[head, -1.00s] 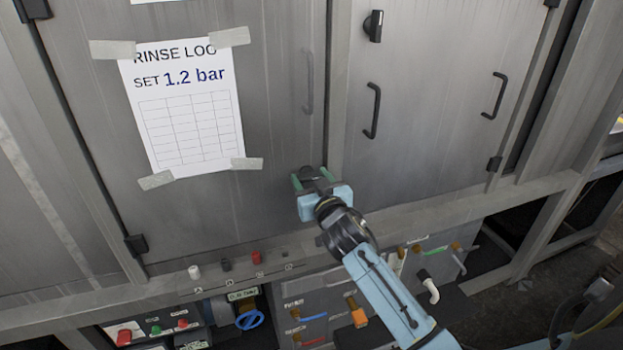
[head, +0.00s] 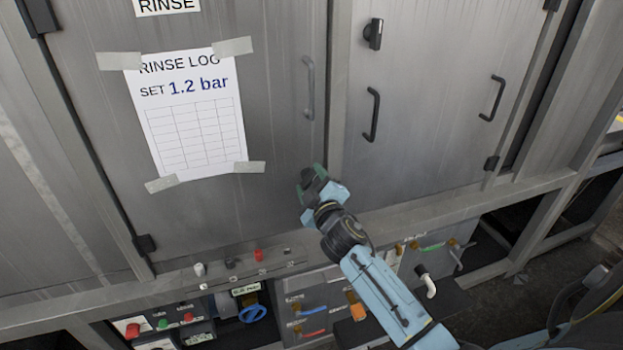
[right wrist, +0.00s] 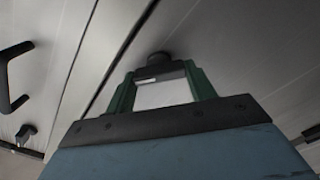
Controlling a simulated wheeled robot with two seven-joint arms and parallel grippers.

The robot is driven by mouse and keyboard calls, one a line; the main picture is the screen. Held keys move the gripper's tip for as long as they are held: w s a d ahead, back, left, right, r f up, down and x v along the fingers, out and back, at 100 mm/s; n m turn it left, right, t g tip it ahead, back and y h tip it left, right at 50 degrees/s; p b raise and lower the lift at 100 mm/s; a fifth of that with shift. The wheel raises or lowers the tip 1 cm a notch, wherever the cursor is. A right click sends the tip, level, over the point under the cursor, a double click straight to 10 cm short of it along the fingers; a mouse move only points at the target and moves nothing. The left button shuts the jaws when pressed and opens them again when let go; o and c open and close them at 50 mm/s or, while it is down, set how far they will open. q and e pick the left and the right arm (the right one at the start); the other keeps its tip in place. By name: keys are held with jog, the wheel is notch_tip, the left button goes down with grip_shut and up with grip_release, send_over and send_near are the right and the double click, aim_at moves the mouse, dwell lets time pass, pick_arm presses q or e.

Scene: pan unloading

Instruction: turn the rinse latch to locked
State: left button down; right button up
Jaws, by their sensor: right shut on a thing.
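The rinse latch (right wrist: 158,59) is a small dark knob with a round base, on the lower right edge of the left steel door (head: 270,110), which bears a RINSE label (head: 166,5). My right gripper (head: 313,182) is shut on the latch, with its green fingers either side of it. In the right wrist view the fingers (right wrist: 160,88) clasp the dark latch close to the door face. In the head view the gripper hides most of the latch, so its marking cannot be read. My left gripper is not in view.
A grey handle (head: 309,88) is above my gripper on the same door. The right door has a dark latch (head: 374,33) and black handles (head: 372,114). A ledge with several small knobs (head: 259,255) runs below. Under it are valves and a blue handwheel (head: 253,313).

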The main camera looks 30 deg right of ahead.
jog(key=n, duration=0.3)
jog(key=shift+n+p, duration=0.3)
jog(key=shift+p, duration=0.05)
jog(key=shift+f+n+p, duration=0.1)
jog(key=shift+n+p, duration=0.2)
jog(key=shift+n, duration=1.6)
jog(key=o, duration=0.7)
jog(key=v, duration=1.3)
jog(key=shift+s, duration=0.2)
jog(key=shift+f, duration=0.1)
